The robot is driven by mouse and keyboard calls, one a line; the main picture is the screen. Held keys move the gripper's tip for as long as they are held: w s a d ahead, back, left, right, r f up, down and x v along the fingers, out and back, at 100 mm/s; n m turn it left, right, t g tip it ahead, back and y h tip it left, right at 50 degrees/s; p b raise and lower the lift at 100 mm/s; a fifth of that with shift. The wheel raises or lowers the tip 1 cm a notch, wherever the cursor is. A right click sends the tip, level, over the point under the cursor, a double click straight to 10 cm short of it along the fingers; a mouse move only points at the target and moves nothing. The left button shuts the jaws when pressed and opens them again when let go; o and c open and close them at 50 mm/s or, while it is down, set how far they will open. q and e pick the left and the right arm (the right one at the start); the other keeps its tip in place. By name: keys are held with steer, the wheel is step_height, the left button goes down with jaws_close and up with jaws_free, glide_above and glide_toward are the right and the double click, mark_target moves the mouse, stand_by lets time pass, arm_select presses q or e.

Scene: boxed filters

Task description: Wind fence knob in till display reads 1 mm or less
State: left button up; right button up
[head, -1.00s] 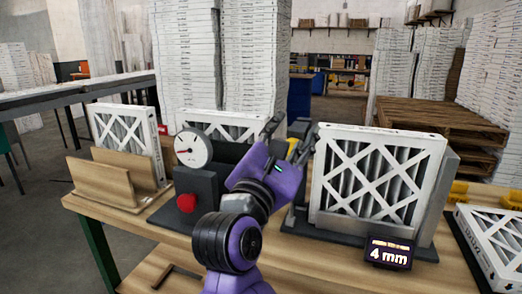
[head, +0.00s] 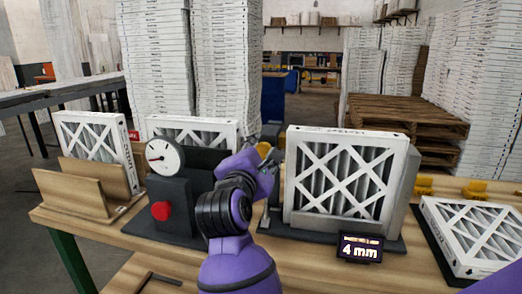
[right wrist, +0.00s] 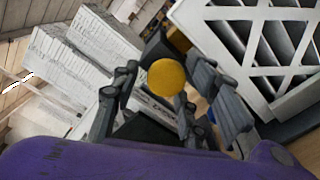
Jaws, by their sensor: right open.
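A round yellow knob (right wrist: 166,77) shows in the right wrist view, between the two fingers of my right gripper (right wrist: 160,92). The fingers stand apart, with visible gaps on both sides of the knob. In the head view my right gripper (head: 268,157) is at the left side of the fence fixture, partly hidden by my own wrist; a bit of yellow shows just behind it. The fixture holds an upright white-framed filter (head: 340,178). The small display (head: 360,248) at the fixture's front reads 4 mm. My left gripper is not in view.
Left of my arm stands a dark gauge stand with a round dial (head: 165,156) and a red knob (head: 160,210). A wooden rack (head: 75,190) holds a filter at the left. Another filter (head: 475,238) lies at the right. Yellow items sit behind it.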

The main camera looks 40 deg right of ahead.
steer(key=shift+r, duration=0.1)
steer(key=c, duration=1)
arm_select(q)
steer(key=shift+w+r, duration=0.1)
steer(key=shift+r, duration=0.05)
